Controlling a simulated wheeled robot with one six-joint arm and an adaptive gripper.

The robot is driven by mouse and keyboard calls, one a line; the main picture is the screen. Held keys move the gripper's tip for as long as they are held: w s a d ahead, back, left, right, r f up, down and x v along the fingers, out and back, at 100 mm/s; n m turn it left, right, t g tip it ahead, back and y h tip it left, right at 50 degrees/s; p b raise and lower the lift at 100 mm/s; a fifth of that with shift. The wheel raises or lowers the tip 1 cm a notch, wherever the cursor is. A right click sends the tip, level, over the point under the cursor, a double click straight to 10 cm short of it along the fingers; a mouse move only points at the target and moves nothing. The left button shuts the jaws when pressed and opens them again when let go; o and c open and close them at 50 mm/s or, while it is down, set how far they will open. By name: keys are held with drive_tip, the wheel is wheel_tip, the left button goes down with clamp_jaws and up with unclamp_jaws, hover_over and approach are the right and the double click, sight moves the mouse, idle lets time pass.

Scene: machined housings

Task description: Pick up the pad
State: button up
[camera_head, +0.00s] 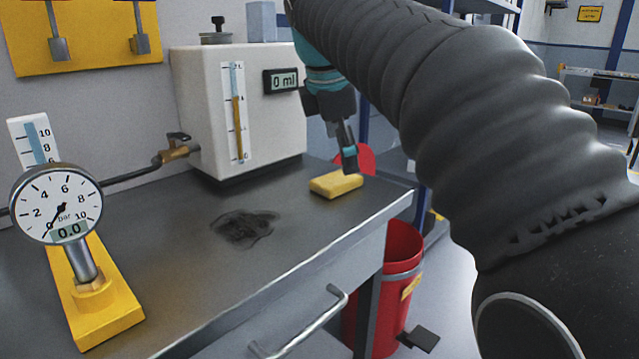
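The pad (334,186) is a small yellow block lying flat on the dark bench top, near its right end. My gripper (348,160) points down just above the right part of the pad. Its fingertips overlap the pad's far right edge in the picture, and I cannot tell whether they touch it. The fingers show nearly edge-on, so their opening is unclear. The pad lies on the bench and does not look lifted.
A white tank (205,110) with a level gauge stands behind the pad. A dark stain (243,229) marks the bench. A pressure gauge (57,205) on a yellow base is at left. A red bin (400,290) stands below the bench's right end.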

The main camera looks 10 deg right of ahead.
drive_tip(key=w+a+r+n+h, duration=0.1)
drive_tip(key=w+a+r+n, duration=0.1)
drive_tip(key=w+r+n, duration=0.3)
drive_tip(key=n+b, duration=0.1)
drive_tip(key=b, duration=0.2)
hover_over(336, 179)
drive_tip(key=s+a, duration=0.1)
drive_tip(key=shift+g, duration=0.4)
wheel_tip(336, 179, down, 9)
drive_tip(key=shift+a+f, duration=0.1)
drive_tip(key=shift+a, duration=0.05)
drive_tip(key=b+x, duration=0.2)
drive_tip(key=x, duration=0.3)
drive_tip(key=shift+a, duration=0.1)
drive_tip(key=shift+f, duration=0.1)
drive_tip(key=shift+f, duration=0.25)
drive_tip(key=c, duration=1.1)
